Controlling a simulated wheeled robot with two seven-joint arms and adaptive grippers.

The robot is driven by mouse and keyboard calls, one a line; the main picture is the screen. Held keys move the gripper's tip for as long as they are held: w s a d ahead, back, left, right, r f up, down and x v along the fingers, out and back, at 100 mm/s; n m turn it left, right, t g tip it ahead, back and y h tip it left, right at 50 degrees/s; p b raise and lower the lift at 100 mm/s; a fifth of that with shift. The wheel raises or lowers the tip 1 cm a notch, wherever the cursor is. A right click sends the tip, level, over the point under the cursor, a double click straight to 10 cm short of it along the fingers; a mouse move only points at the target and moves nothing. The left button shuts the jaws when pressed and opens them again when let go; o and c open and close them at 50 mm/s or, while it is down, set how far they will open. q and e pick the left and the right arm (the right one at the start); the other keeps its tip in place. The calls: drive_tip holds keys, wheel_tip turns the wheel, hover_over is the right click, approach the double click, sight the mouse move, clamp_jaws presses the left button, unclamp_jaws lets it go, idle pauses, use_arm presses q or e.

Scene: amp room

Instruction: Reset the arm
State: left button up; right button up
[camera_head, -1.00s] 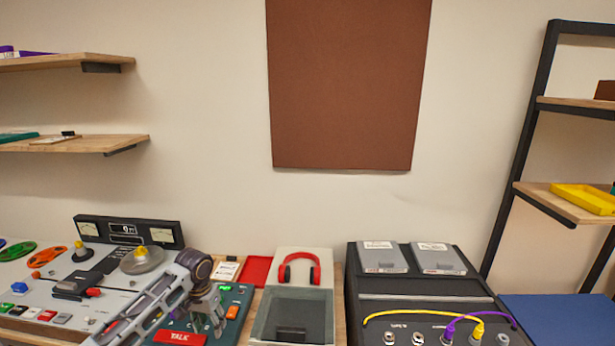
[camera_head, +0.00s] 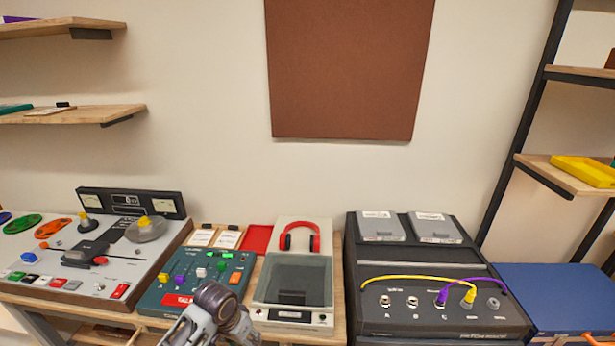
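My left arm shows only at the bottom edge, left of centre. The wrist end with the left gripper (camera_head: 236,331) is in front of the teal control box and the grey clear-lidded box. Its fingers are small and partly cut off by the frame edge, so I cannot tell if they are open or shut. No held object shows. My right gripper is not in view.
A teal box with sliders (camera_head: 168,295), a grey lidded box with red headphones (camera_head: 300,236) and a black patch unit (camera_head: 366,262) with yellow and purple cables stand on the table. A grey console (camera_head: 60,268) is at left, a blue case (camera_head: 560,290) at right.

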use_arm(q)
drive_tip(key=shift+s+a+r+n+t+y, duration=0.45)
drive_tip(key=shift+s+a+r, duration=0.6)
drive_tip(key=shift+s, duration=2.9)
drive_tip(key=shift+s+a+r+n+t+y, duration=0.15)
drive_tip(key=shift+s+a+r+n+t, duration=0.85)
drive_tip(key=shift+s, duration=2.9)
wheel_tip(320, 180, down, 34)
drive_tip(key=s+g, duration=0.2)
drive_tip(key=s, duration=0.1)
drive_tip(key=s+a+f, duration=0.2)
drive_tip(key=s+f, duration=0.8)
drive_tip(key=s, duration=0.1)
drive_tip(key=s+a+f+m+g, duration=0.1)
drive_tip(key=s+a+f, duration=0.2)
drive_tip(key=s+f, duration=0.6)
drive_tip(key=shift+s+f, duration=0.35)
drive_tip(key=shift+s, duration=0.6)
